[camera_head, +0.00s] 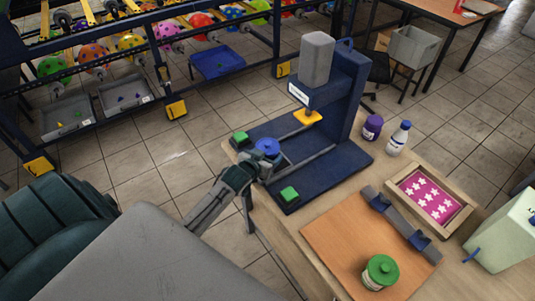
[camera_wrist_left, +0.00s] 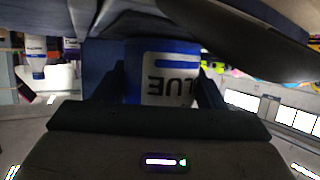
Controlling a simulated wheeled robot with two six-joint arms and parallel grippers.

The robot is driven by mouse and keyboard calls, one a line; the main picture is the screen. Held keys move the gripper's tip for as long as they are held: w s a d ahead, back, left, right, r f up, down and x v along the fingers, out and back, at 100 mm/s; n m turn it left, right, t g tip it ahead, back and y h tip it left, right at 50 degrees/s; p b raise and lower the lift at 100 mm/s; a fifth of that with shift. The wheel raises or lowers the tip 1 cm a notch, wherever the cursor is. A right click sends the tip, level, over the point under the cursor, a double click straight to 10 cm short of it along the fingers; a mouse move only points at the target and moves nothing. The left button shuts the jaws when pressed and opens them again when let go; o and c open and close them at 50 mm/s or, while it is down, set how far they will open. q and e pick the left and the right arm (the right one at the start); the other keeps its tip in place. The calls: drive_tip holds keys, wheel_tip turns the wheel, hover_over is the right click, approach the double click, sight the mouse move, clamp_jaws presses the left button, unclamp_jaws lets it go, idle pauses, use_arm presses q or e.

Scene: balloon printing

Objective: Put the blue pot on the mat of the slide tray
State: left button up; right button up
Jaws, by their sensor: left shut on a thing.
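The blue pot (camera_head: 268,147) is at the near left of the dark blue press, over the lower part with the rails. My left gripper (camera_head: 257,160) is shut on it. In the left wrist view the blue pot (camera_wrist_left: 162,75) sits between the two fingers, its label reading "BLUE" upside down. The slide tray and its mat cannot be clearly made out under the pot and gripper. I cannot tell whether the pot touches anything below. My right gripper is not in view.
Green buttons (camera_head: 289,194) (camera_head: 240,138) flank the press rails, below the press's orange-yellow part (camera_head: 307,117). A purple pot (camera_head: 372,127) and a white bottle (camera_head: 398,138) stand right of the press. A green-lidded pot (camera_head: 380,271) stands on an orange-brown board (camera_head: 335,247).

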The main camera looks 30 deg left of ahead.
use_arm(q)
drive_tip(key=shift+f, duration=0.1)
drive_tip(key=o, duration=1.1)
drive_tip(key=shift+b+v, duration=0.95)
drive_tip(key=shift+v, duration=5.15)
